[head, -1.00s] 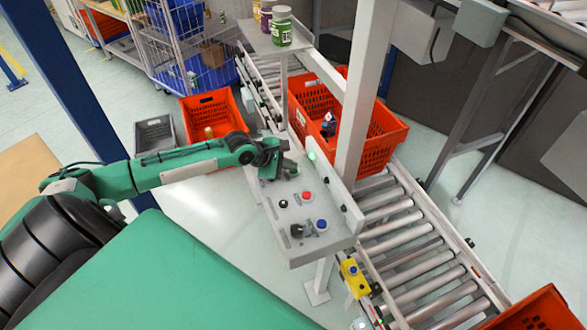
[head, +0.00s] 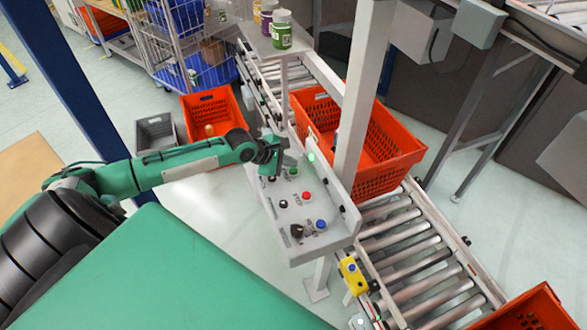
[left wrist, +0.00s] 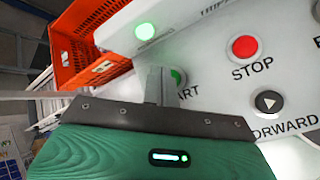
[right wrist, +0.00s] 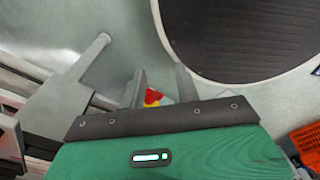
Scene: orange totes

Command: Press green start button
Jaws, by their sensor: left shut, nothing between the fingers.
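The green start button (left wrist: 178,78) shows in the left wrist view, partly hidden behind the fingers of my left gripper (left wrist: 160,86). Its label is also partly covered, with "ART" readable. In the head view, the left gripper (head: 284,163) is over the far end of the grey control panel (head: 295,247), beside the green button (head: 293,171). Its fingers are shut and empty. I cannot tell whether they touch the button. My right gripper (right wrist: 160,87) shows only in the right wrist view, with its fingers apart and empty.
An orange tote (head: 398,166) sits on the roller conveyor (head: 410,250) behind a post (head: 358,100).

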